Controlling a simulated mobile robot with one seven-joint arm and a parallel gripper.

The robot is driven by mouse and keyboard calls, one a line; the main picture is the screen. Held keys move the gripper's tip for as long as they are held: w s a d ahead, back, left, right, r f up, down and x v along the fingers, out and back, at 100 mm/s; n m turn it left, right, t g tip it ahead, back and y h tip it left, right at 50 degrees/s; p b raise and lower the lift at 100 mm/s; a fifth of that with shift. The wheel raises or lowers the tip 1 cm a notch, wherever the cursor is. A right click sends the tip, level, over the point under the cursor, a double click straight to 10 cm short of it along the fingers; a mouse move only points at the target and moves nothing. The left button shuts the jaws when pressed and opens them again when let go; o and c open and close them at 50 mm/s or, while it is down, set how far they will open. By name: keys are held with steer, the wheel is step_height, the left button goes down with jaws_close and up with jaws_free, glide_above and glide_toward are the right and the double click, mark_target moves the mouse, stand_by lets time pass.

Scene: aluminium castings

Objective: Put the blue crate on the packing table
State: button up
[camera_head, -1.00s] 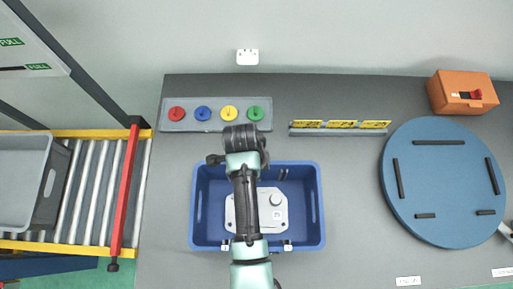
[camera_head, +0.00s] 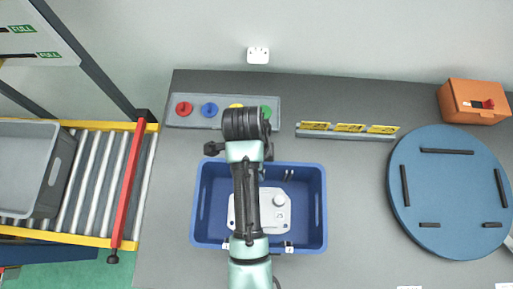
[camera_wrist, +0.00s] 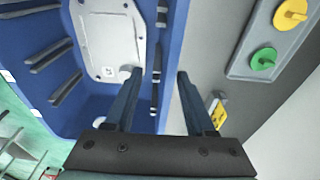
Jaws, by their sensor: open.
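The blue crate (camera_head: 322,215) stands on a grey worktop and holds a white casting (camera_head: 275,212). My arm reaches across the middle of the crate in the head view and hides part of both. In the wrist view my gripper (camera_wrist: 159,74) is open, at the crate's wall (camera_wrist: 172,45). One finger shows over the crate's inside and the other over the grey worktop outside. I cannot tell how far down the fingers reach beside the wall. In the head view the fingers are mostly hidden under my wrist. I cannot identify a packing table in these views.
Behind the crate is a grey panel (camera_head: 170,119) with coloured knobs. A yellow-labelled rail (camera_head: 345,135), a blue round turntable (camera_head: 450,190) and an orange box (camera_head: 460,95) are to the right. A roller conveyor (camera_head: 93,175) with a grey crate (camera_head: 45,210) is at the left.

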step_height(320, 180, up, 7)
steer(key=p, duration=0.2)
steer(key=shift+a+f, duration=0.15)
steer(key=shift+a, duration=0.25)
steer(key=shift+w, duration=0.1)
steer(key=w+r+n+t+y, duration=0.1)
steer(key=w+r+n+t, duration=0.55)
steer(key=r, duration=0.95)
steer(key=w+r+n+t, duration=0.3)
steer(key=w+r+t, duration=0.5)
steer(key=w+r, duration=0.6)
steer(key=s+r+n+t, duration=0.2)
steer(key=s+r+t, duration=0.2)
steer(key=r, duration=0.7)
steer(key=s+d+r+n+t, duration=0.1)
steer(key=s+r+n+t, duration=0.2)
steer(key=s+r, duration=0.4)
steer(key=s+r+n+t, duration=0.3)
steer(key=s+r+t, duration=0.2)
steer(key=r, duration=1)
steer(key=shift+s+d+r+t, duration=0.2)
steer(key=shift+s+d+t, duration=0.1)
steer(key=shift+s+t, duration=0.15)
